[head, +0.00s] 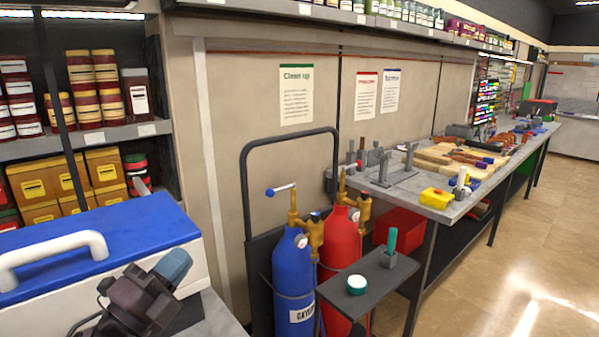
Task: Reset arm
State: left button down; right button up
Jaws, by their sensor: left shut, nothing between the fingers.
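My left gripper (172,269) is at the lower left, in front of the blue-lidded white box. It is dark with a blue-grey end, and its fingers are closed with nothing between them. It points up and to the right, apart from the gas cylinders. My right gripper is not in view. I see no vacuum pump that I can make out clearly.
The white box (100,286) has a blue lid and white handle. A blue cylinder (292,270) and red cylinder (341,244) stand on a cart against the wall. A small dark stand (385,274) is in front. A workbench (437,209) holds tools; floor at right is clear.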

pick_arm(q)
jog(key=s+a+f+n+g+y, duration=0.2)
jog(key=s+a+f+n+y, duration=0.15)
jog(key=f+n+y, duration=0.35)
jog(key=s+a+f+n+g+y, duration=0.3)
jog(key=a+f+n+y, duration=0.15)
jog(key=f+n, duration=0.45)
jog(key=s+f+n+g, duration=0.4)
jog(key=s+f+g, duration=0.15)
jog(key=s, duration=0.45)
jog(key=s+f+n+g, duration=0.45)
jog(key=s+f, duration=0.25)
jog(key=s, duration=0.3)
jog(key=w+f+t, duration=0.7)
jog(key=w+f, duration=0.1)
jog(key=f, duration=0.2)
jog(key=shift+a+m, duration=0.15)
jog(key=shift+m, duration=0.3)
